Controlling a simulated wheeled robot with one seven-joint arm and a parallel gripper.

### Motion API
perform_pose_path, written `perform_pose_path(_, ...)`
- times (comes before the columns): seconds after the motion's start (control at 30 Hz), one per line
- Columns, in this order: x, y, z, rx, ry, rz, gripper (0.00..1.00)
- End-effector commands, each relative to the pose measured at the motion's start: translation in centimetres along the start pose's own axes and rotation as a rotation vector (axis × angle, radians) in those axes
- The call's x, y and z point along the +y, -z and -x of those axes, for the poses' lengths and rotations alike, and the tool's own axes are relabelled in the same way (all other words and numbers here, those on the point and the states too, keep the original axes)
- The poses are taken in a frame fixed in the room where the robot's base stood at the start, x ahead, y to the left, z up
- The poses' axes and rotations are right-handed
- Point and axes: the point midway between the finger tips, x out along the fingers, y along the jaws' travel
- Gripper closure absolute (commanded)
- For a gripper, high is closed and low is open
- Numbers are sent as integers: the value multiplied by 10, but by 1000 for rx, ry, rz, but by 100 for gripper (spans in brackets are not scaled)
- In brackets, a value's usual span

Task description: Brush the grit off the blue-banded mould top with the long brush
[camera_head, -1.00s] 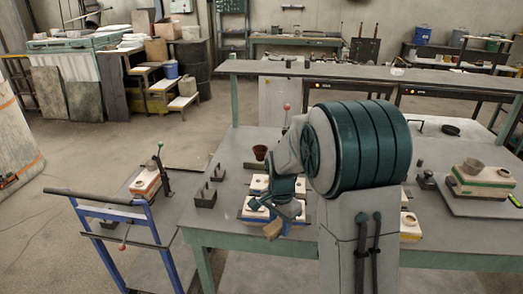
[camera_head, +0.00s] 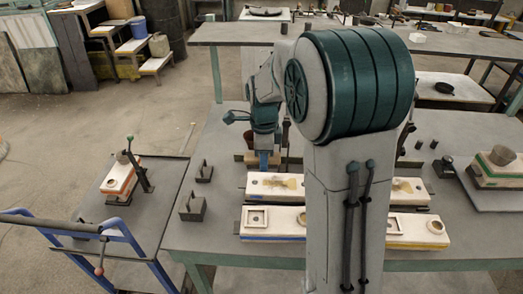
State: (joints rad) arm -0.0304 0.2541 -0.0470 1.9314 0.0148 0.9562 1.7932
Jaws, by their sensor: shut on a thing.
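My gripper (camera_head: 263,158) hangs below my teal wrist, at the far side of the left mould row. It is shut on what seems to be the long brush, but the tool is too small and overlapped to make out. Just in front of it a long pale mould top (camera_head: 262,188) carries a patch of brown grit (camera_head: 286,183). My arm hides its middle, and it seems to show again at the right (camera_head: 412,195) with more grit. I cannot clearly tell its band's colour.
A brown pot (camera_head: 248,141) stands close left of my gripper. Dark stands (camera_head: 192,208) sit on the table's left. A blue-railed cart (camera_head: 115,212) with another mould (camera_head: 119,180) is left of the table. A ringed mould (camera_head: 497,170) stands at the right.

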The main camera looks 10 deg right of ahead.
Motion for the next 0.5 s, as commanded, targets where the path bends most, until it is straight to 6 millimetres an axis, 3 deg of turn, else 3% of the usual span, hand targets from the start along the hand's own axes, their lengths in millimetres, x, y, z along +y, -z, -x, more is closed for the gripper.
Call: perform_pose_path(0.5,0,0,-51,0,0,2,86)
